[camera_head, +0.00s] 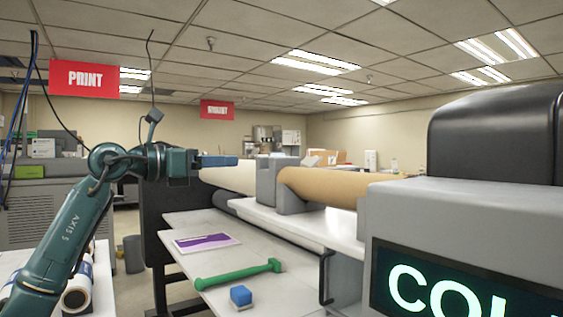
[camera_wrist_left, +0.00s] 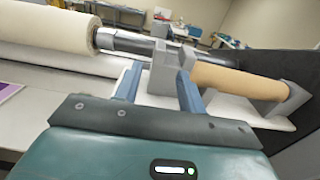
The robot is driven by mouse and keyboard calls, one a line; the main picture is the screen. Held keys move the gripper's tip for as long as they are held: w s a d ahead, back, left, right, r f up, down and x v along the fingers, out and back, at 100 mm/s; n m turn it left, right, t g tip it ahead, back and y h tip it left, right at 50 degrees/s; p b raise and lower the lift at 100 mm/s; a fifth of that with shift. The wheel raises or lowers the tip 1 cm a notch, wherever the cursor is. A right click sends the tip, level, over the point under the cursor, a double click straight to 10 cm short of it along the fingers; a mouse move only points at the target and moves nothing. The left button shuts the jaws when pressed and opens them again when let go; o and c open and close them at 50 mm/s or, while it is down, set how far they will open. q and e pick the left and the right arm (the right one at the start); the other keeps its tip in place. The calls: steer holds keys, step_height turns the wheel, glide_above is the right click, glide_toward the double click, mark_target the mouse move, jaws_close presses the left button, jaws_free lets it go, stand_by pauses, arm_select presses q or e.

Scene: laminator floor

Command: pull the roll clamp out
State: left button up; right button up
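The roll clamp, a grey notched block (camera_head: 282,190), stands on the white machine bed between a cream roll (camera_head: 228,179) and a brown roll (camera_head: 325,185). In the left wrist view the clamp (camera_wrist_left: 163,75) shows ahead, between the lines of my two blue fingers. My left gripper (camera_head: 222,161) points right, at about the height of the clamp's top and apart from it in the head view. The left gripper also shows in the left wrist view (camera_wrist_left: 160,74), its fingers spread with nothing held. Whether the fingertips reach beside the clamp cannot be told. My right gripper is not in view.
A green-handled tool (camera_head: 235,275), a blue block (camera_head: 241,296) and a purple sheet (camera_head: 205,242) lie on the lower white shelf (camera_head: 290,290). A grey machine housing with a lit display (camera_head: 465,285) fills the right. A grey shaft (camera_wrist_left: 130,42) runs from the cream roll toward the clamp.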

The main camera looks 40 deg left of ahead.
mark_target(257, 158)
arm_select(q)
steer(key=p+x, duration=0.4)
steer(key=x, duration=0.1)
steer(key=p+x, duration=0.2)
steer(key=x, duration=0.1)
steer(key=shift+w+d+r+p, duration=0.1)
steer(key=shift+w+r+p, duration=0.1)
steer(key=shift+r+p, duration=0.15)
steer(key=x, duration=0.1)
steer(key=p+x, duration=0.1)
steer(key=x, duration=0.1)
steer(key=shift+f+p, duration=0.25)
steer(key=shift+p, duration=0.15)
steer(key=shift+w+d+f, duration=0.1)
steer(key=shift+w+f, duration=0.05)
steer(key=shift+w, duration=0.15)
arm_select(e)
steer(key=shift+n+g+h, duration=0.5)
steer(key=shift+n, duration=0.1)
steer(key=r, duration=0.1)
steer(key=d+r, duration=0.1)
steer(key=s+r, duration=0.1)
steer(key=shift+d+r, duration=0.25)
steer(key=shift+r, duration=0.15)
arm_select(q)
steer(key=shift+c, duration=0.2)
jaws_close()
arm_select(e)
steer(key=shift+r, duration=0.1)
